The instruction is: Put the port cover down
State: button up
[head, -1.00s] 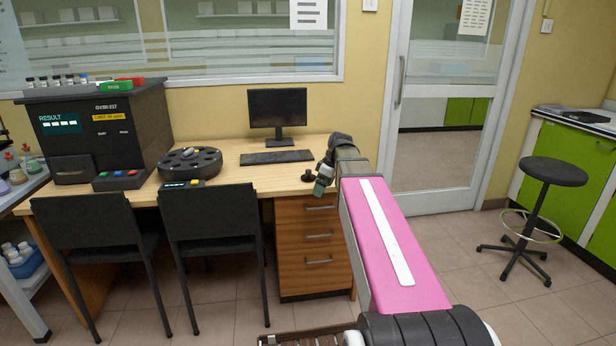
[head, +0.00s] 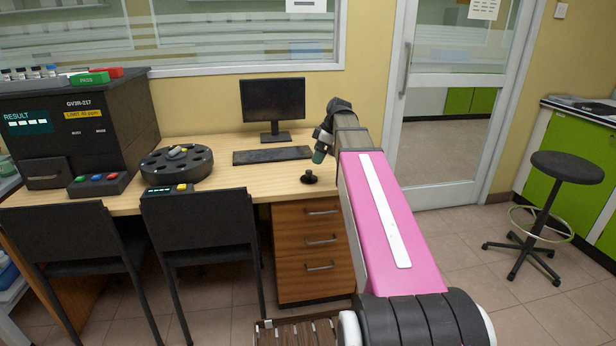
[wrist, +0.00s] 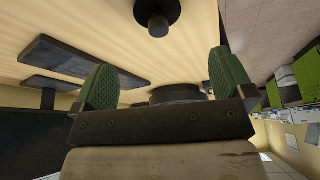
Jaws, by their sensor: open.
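The port cover (head: 309,178), a small black disc with a knob, rests on the desk (head: 230,182) near its right end, above the drawers. In the wrist view the port cover (wrist: 158,14) lies on the wooden top at the upper edge of the picture, partly cut off. My gripper (head: 319,154) is just above and to the right of it in the head view, apart from it. In the wrist view my gripper's green finger pads (wrist: 162,82) are spread wide. No port cover is between them.
The keyboard (head: 272,155) and monitor (head: 273,101) stand behind the port cover. A black carousel (head: 177,164) and the analyser (head: 70,130) stand further left. Two black chairs (head: 205,235) are in front of the desk. A stool (head: 566,167) is at the right.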

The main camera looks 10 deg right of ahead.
aim_at(310, 171)
jog(key=x, duration=1)
jog(key=shift+w, duration=0.1)
jog(key=shift+r, duration=0.1)
jog(key=c, duration=1.1)
